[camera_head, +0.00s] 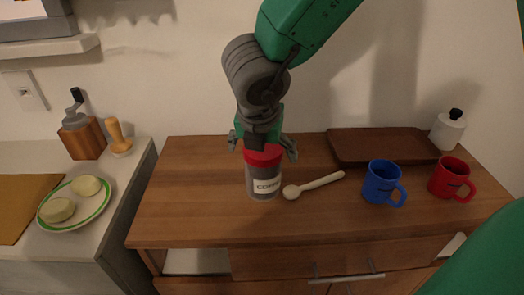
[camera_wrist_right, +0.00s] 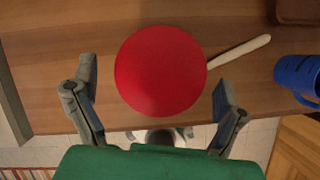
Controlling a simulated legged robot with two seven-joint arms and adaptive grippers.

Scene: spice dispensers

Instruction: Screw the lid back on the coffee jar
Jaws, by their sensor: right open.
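The coffee jar (camera_head: 263,186) stands upright on the wooden cabinet top, grey with a white label. Its red lid (camera_head: 264,153) sits on top of the jar; whether it is screwed tight cannot be told. In the right wrist view the lid (camera_wrist_right: 160,71) is a large red disc seen from above, hiding the jar. My right gripper (camera_head: 263,146) is right above the jar, pointing down. Its fingers are spread wide on both sides of the lid, and the wrist view shows them apart from it (camera_wrist_right: 157,110). My left gripper is not in view.
A wooden spoon (camera_head: 314,185) lies just right of the jar. A blue mug (camera_head: 380,182), a red mug (camera_head: 450,177), a brown tray (camera_head: 375,147) and a white bottle (camera_head: 447,131) stand farther right. The cabinet top (camera_head: 190,190) is clear left of the jar.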

